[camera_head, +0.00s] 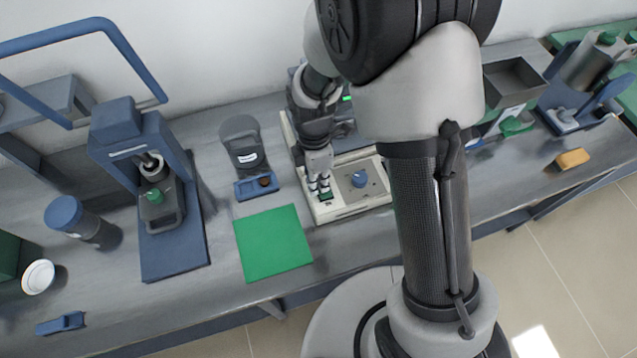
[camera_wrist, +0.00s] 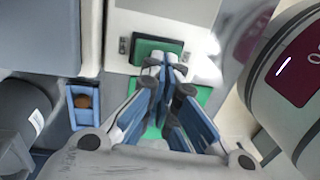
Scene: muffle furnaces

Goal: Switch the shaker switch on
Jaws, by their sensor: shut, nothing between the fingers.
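In the wrist view the switch (camera_wrist: 150,47) is a green rectangle in the pale panel near the top. My gripper (camera_head: 319,187) points down at the switch, shut and empty. In the wrist view its fingertips (camera_wrist: 164,60) overlap the switch's lower right edge. I cannot tell whether they touch it. The fingers hide part of the switch.
A green mat (camera_head: 272,244) lies left of the shaker. A small blue tray (camera_head: 257,188) and a dark grey device (camera_head: 241,143) stand behind it. A blue press-like device (camera_head: 172,240) is further left. A yellow block (camera_head: 572,159) lies at the right. The bench front is mostly clear.

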